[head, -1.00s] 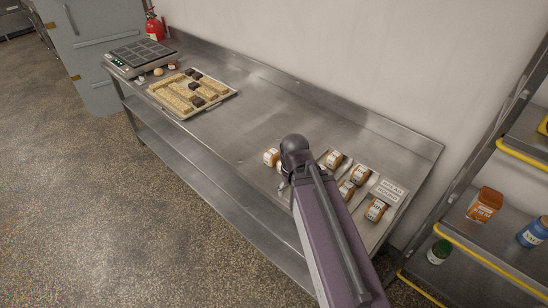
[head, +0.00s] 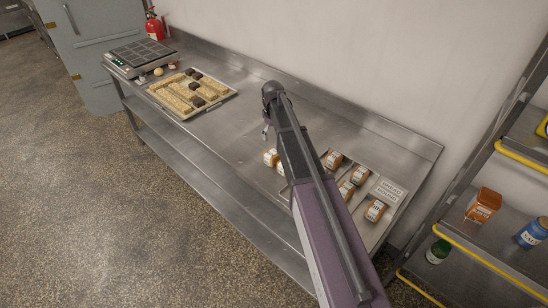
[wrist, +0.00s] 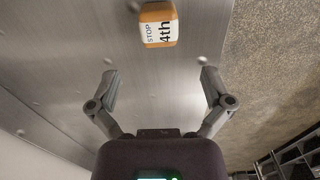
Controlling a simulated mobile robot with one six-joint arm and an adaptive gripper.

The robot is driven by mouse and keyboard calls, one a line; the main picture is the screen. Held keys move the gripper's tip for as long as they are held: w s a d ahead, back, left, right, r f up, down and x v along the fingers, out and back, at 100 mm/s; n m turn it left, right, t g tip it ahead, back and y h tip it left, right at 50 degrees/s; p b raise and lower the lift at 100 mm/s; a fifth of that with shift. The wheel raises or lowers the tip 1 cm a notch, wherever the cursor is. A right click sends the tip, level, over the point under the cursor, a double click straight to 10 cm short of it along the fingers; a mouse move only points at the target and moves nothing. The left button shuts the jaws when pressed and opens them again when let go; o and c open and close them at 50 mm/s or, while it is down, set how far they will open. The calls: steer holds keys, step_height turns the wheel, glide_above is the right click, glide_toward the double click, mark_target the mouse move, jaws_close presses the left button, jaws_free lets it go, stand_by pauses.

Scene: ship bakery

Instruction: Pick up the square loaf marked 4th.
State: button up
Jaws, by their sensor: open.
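The square loaf marked 4th (wrist: 158,25) shows in the wrist view at the top, brown with a white label reading "STOP 4th". It lies on the steel counter, beyond my fingertips and a little right of the line midway between them. My gripper (wrist: 156,75) is open and empty, its two fingers spread wide, not touching the loaf. In the head view, my gripper (head: 266,131) is above the counter, mostly hidden by my arm. A labelled loaf (head: 271,157) is just below it there; its writing is too small to read.
Several other labelled loaves, one of them at the front right (head: 375,211), lie by a sign (head: 389,191) on the right of the counter (head: 225,135). The counter's middle is clear.

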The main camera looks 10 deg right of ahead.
mark_target(271, 153)
steer(key=shift+w, duration=0.65)
step_height(271, 153, down, 9)
steer(key=b, duration=0.8)
steer(key=shift+r+b, duration=0.2)
steer(key=shift+b, duration=0.1)
steer(key=shift+s+a+f+b, duration=0.1)
steer(key=shift+f+b, duration=1.2)
steer(key=shift+a+f+b, duration=0.1)
steer(key=shift+f+b, duration=1.2)
steer(key=shift+c, duration=0.2)
steer(key=c, duration=0.9)
